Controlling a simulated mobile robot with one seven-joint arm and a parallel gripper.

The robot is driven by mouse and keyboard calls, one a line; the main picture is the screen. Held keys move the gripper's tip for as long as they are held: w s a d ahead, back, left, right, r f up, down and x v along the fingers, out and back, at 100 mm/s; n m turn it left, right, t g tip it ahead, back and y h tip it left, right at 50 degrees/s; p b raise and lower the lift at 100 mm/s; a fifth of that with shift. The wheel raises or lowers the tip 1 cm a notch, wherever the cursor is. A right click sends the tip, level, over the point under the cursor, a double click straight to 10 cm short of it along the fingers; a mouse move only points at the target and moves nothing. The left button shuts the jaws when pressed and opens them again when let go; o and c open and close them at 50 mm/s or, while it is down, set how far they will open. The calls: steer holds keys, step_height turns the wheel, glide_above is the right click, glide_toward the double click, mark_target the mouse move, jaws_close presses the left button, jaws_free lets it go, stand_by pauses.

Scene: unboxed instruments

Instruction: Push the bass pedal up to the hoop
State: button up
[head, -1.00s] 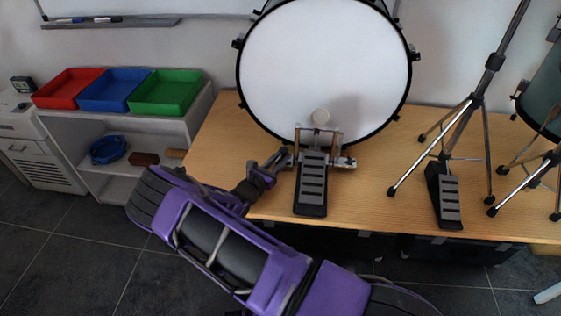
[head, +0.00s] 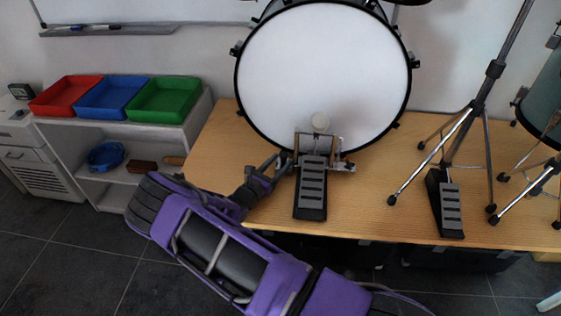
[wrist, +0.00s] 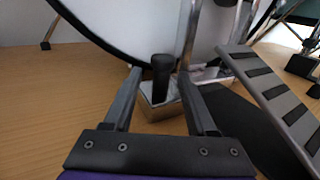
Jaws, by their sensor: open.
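The bass pedal (head: 312,187), a dark base with a slotted grey footboard, lies on the table in front of the bass drum. Its upright frame and round pale beater stand at the lower part of the white drumhead. The black hoop (head: 238,88) rings the drum. In the head view I cannot tell whether the pedal touches the hoop. My gripper (head: 285,162) is open at the left side of the pedal frame. In the wrist view, its fingers (wrist: 160,88) flank a dark knob (wrist: 162,68) on a metal block; contact is unclear. The footboard (wrist: 275,90) is to the right.
A second pedal (head: 446,205) and chrome stand legs (head: 433,158) stand to the right on the wooden table (head: 222,150). Red, blue and green trays (head: 165,98) sit on a shelf at left. The table left of the drum is clear.

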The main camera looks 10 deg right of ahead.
steer(key=p+v, duration=0.1)
steer(key=v, duration=1.5)
steer(key=shift+s+a, duration=0.2)
steer(key=shift+a, duration=0.05)
steer(key=shift+r, duration=0.1)
